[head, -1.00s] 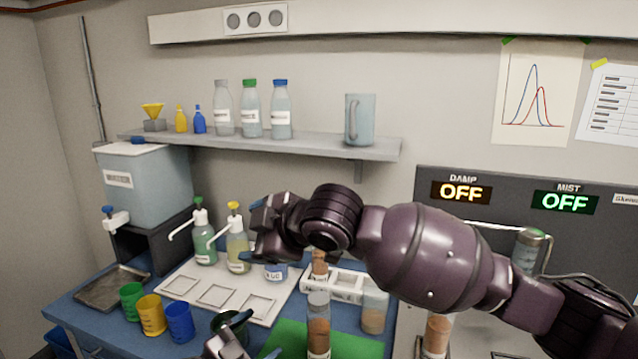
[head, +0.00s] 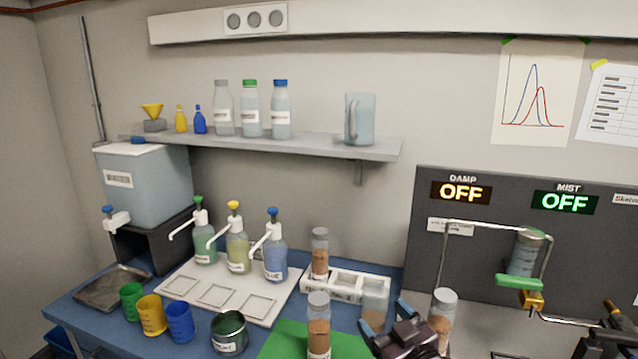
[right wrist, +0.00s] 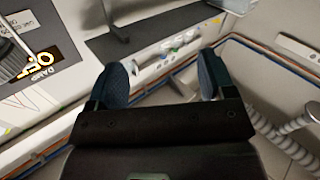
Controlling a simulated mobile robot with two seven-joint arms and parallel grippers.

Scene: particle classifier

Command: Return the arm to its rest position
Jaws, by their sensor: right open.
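My right gripper (head: 388,328) is at the bottom of the head view, right of centre, in front of the white rack and beside a tube of brown grains (head: 442,318). Its dark body and blue fingertips show there, partly cut off by the lower edge. In the right wrist view the gripper (right wrist: 162,80) has its two blue fingers spread wide with nothing held between them. My left gripper is not in view.
A jar with brown grains (head: 318,325) stands on the green mat (head: 285,340). A wire frame with green bar (head: 519,283) stands at right.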

